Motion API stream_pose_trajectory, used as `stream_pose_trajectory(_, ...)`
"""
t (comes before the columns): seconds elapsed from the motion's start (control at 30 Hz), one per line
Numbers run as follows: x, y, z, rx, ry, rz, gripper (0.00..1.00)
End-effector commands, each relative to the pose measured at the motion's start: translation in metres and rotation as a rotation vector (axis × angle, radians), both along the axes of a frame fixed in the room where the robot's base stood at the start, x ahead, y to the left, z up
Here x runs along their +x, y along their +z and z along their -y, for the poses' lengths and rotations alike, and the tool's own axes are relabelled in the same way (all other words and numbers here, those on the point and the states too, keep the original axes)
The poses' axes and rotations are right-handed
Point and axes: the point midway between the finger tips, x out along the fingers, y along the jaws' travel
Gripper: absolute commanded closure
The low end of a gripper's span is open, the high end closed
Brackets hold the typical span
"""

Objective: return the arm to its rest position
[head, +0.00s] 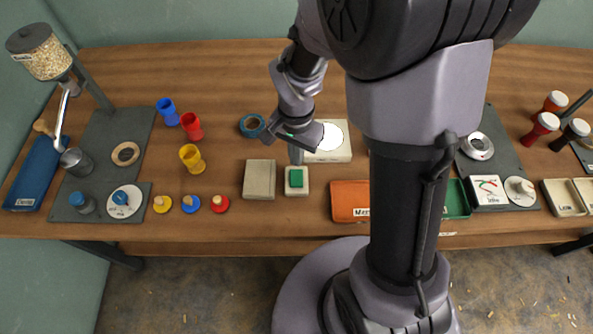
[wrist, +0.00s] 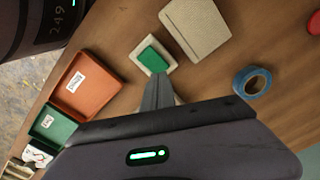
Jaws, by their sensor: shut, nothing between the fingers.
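My arm reaches over the wooden table. My gripper (head: 296,156) is shut and empty, with its fingers pointing down just behind a cream block with a green button top (head: 296,178). In the wrist view the closed fingers (wrist: 158,92) show just below that block (wrist: 153,57), close to it in the picture. I cannot tell whether they touch it. A cream pad (head: 259,179) lies to the left of the block. My upper arm and column hide part of the table's middle right.
A blue tape roll (head: 252,125) lies behind the pad. An orange tray (head: 350,201) and a green tray (head: 456,199) line the front. A hopper stand (head: 95,85) rises at the left. Bare wood lies at the back centre-left.

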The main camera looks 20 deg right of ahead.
Motion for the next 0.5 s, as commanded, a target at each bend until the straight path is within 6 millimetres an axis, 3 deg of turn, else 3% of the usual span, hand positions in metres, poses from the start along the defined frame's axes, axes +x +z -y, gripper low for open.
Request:
stream_pose_trajectory(0.2,0.0,0.028,0.0,0.0,0.0,0.0,1.0)
stream_pose_trajectory(0.5,0.0,0.028,0.0,0.0,0.0,0.0,1.0)
